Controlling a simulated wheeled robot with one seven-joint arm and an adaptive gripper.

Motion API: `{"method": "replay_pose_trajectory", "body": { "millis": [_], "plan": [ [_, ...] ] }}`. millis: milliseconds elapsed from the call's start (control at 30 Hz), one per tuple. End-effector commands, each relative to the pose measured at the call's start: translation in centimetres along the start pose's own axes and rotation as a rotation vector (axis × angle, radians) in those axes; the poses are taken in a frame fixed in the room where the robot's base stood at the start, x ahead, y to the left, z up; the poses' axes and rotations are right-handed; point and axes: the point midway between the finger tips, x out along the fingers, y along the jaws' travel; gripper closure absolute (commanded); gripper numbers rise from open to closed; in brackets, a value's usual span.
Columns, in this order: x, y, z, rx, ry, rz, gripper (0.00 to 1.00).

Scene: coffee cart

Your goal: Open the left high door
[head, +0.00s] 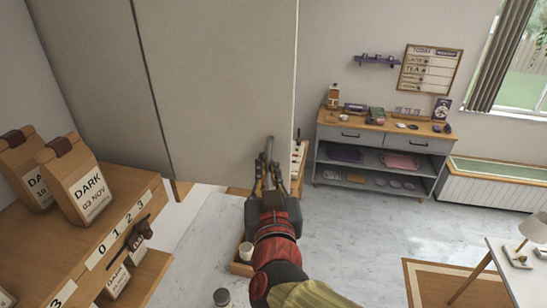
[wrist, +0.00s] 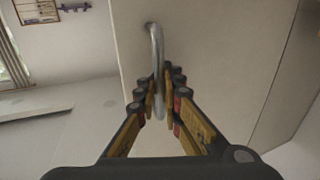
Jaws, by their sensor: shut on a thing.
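A tall pale cabinet door (head: 225,85) hangs at the upper middle of the head view. Its face also fills much of the wrist view (wrist: 225,75). A grey metal bar handle (head: 269,146) is at the door's lower right corner, and it runs between my fingers in the wrist view (wrist: 154,42). My gripper (head: 267,180) is shut on this handle, with fingers on both sides of it (wrist: 158,92). A second pale panel (head: 95,75) adjoins the door on the left across a dark seam. I cannot tell how far the door stands open.
A wooden shelf with numbered labels (head: 125,215) and coffee bags (head: 76,182) is close on the left. A pale counter (head: 205,235) lies below the door. A grey sideboard (head: 380,150) stands at the back wall, and a white table (head: 520,260) at right. Floor between is clear.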

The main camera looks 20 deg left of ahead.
Motion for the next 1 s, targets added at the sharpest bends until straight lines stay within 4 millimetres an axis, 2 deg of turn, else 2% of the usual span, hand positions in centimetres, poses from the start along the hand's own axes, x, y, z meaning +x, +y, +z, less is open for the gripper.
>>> {"method": "replay_pose_trajectory", "body": {
  "millis": [433,467,733,1000],
  "plan": [
    [-0.14,-0.12,0.0,-0.001,0.001,0.001,1.0],
    [-0.14,-0.12,0.0,-0.001,0.001,0.001,0.92],
    [-0.13,-0.15,-0.01,0.0,0.001,0.0,0.76],
    [-0.14,-0.17,-0.02,0.0,0.001,0.0,0.76]
  ]
}}
